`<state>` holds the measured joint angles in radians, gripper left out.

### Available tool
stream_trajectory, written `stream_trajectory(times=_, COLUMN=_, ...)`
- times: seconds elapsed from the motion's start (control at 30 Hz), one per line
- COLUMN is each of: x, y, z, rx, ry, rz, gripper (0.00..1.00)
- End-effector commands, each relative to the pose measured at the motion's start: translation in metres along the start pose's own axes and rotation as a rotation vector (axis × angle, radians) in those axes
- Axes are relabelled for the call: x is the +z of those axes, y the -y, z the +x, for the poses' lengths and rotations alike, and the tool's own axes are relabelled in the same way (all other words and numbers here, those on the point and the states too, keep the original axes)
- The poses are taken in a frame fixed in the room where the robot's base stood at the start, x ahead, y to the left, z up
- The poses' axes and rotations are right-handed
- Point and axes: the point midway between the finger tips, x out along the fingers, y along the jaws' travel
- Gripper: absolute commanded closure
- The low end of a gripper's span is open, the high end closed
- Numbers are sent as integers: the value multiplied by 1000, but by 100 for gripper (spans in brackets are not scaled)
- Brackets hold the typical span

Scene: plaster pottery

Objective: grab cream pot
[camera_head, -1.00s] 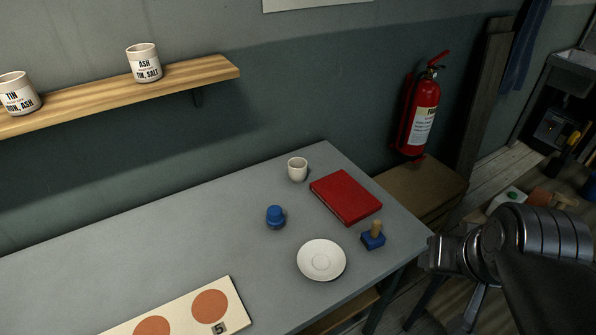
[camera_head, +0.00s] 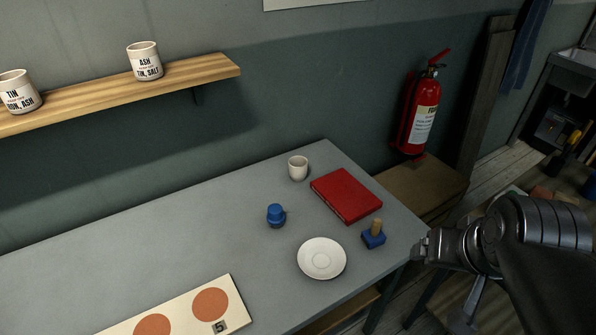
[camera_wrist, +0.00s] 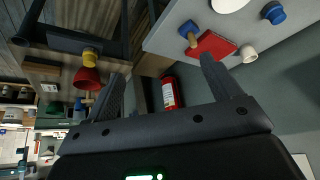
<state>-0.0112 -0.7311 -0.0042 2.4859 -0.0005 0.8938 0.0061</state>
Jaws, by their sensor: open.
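The cream pot (camera_head: 298,168) is a small pale cup standing upright near the far edge of the grey table (camera_head: 150,250), left of a red book (camera_head: 346,195). It also shows in the wrist view as a small cream cup (camera_wrist: 248,53) beside the red book (camera_wrist: 212,45). My gripper (camera_head: 420,245) is at the table's right edge, away from the pot. In the wrist view its two fingers (camera_wrist: 165,88) are spread apart with nothing between them.
A blue stamp with a wooden handle (camera_head: 374,235), a white saucer (camera_head: 322,259) and a blue lidded jar (camera_head: 276,216) stand near the pot. A marked board (camera_head: 180,310) lies in front. A shelf (camera_head: 100,95) with labelled cups is above left. A fire extinguisher (camera_head: 421,115) hangs right.

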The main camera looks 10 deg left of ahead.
Motion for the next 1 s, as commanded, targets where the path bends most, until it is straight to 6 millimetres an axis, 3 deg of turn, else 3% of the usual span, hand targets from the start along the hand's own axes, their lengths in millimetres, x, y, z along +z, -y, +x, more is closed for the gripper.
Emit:
stream_trajectory(times=0.27, x=-75, y=22, z=21, rx=-52, ry=7, rz=-4, gripper=18)
stream_trajectory(times=0.47, x=-136, y=50, z=52, rx=-80, ry=9, rz=-5, gripper=18)
stream_trajectory(times=0.7, x=-199, y=98, z=104, rx=-96, ry=7, rz=-16, gripper=18)
stream_trajectory(times=1.0, x=-255, y=179, z=186, rx=-98, ry=-7, rz=-50, gripper=18)
